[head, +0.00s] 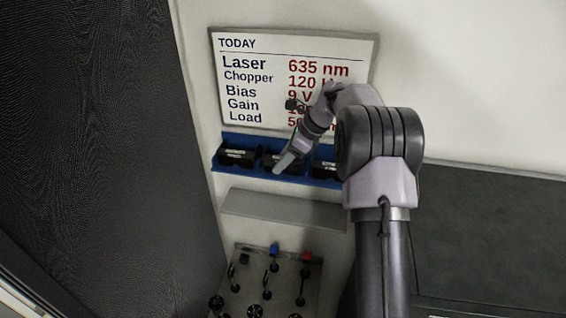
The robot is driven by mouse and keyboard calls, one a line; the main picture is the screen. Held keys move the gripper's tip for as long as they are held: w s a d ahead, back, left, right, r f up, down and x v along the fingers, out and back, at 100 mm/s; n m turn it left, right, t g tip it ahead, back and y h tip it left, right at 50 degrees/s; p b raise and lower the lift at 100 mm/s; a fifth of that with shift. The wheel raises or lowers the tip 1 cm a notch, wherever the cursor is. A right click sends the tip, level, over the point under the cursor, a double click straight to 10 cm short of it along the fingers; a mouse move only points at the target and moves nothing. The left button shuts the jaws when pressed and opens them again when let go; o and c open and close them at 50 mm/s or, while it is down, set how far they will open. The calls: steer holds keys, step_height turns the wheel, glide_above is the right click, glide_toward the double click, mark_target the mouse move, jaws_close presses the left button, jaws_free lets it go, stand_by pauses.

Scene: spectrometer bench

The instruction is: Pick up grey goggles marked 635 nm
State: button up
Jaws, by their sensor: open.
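A blue rack (222,165) on the wall has three bays, each holding a dark item with a pale label, probably goggles. The left item (237,157) is in clear view. The middle item (270,160) is partly behind my gripper (284,163). The right item (325,168) is partly hidden by my arm. The labels are too small to read, and I cannot tell which item is marked 635 nm. My gripper is open in front of the middle bay, with nothing seen in it; contact cannot be told.
A whiteboard (235,85) above the rack lists Laser 635 nm; my arm covers its lower right. A grey ledge (280,209) juts out below the rack. A panel (245,290) with several knobs and coloured plugs is lower down. A dark panel (100,150) stands at left.

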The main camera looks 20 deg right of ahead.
steer(key=shift+s, duration=0.15)
steer(key=c, duration=0.5)
jaws_close()
steer(key=shift+r, duration=0.1)
